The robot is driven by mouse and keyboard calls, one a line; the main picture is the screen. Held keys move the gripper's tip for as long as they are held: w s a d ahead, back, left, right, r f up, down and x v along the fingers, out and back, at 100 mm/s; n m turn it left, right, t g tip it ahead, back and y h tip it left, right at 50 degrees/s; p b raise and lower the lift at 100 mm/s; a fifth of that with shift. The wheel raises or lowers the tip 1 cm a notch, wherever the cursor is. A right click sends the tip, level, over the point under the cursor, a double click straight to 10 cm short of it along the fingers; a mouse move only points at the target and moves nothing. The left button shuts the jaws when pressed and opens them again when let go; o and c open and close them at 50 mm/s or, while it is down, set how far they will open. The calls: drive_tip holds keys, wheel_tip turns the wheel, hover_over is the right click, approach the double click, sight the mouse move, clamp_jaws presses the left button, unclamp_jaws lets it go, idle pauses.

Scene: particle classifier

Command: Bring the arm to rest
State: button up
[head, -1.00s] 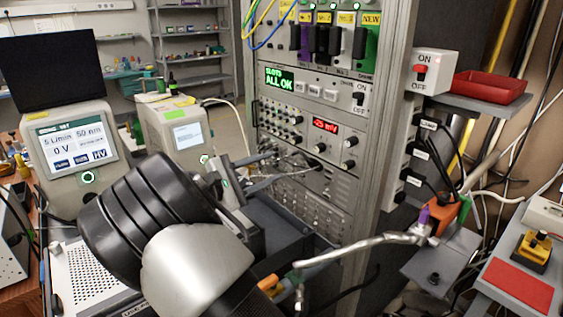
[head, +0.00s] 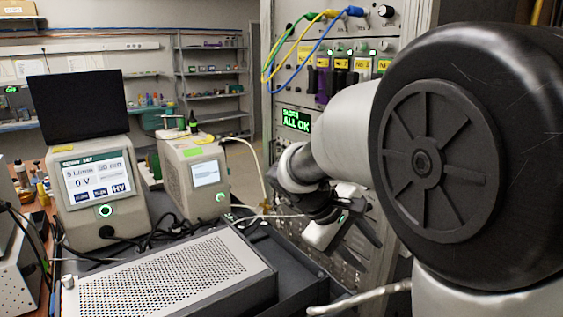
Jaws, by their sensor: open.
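My arm fills the right half of the head view, with a large black joint cap close to the camera and a grey link reaching left to a dark wrist. My gripper (head: 366,232) is beyond the wrist, in front of the lower part of the instrument rack. Its dark fingers are spread apart, and I see nothing held between them. The wrist hides part of the gripper, and the arm hides much of the rack.
The instrument rack (head: 296,87) has cables and a green "ALL OK" display. Left of it are two beige instruments (head: 100,207) (head: 187,165), a black monitor (head: 78,108) and a perforated metal box (head: 163,278). Shelves (head: 211,77) stand behind.

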drive_tip(key=s+a+r+m+t+y, duration=0.2)
drive_tip(key=s+m+y, duration=0.2)
drive_tip(key=s, duration=0.6)
drive_tip(key=s+a+r+m+t+y, duration=0.1)
drive_tip(key=s+m+t+y, duration=0.15)
drive_tip(key=s, duration=0.65)
wheel_tip(320, 180, up, 17)
drive_tip(key=g+p, duration=0.1)
drive_tip(key=p, duration=1.5)
drive_tip(key=shift+s+f+m+y, duration=0.15)
drive_tip(key=shift+f+m+y, duration=0.05)
drive_tip(key=shift+m+y, duration=0.2)
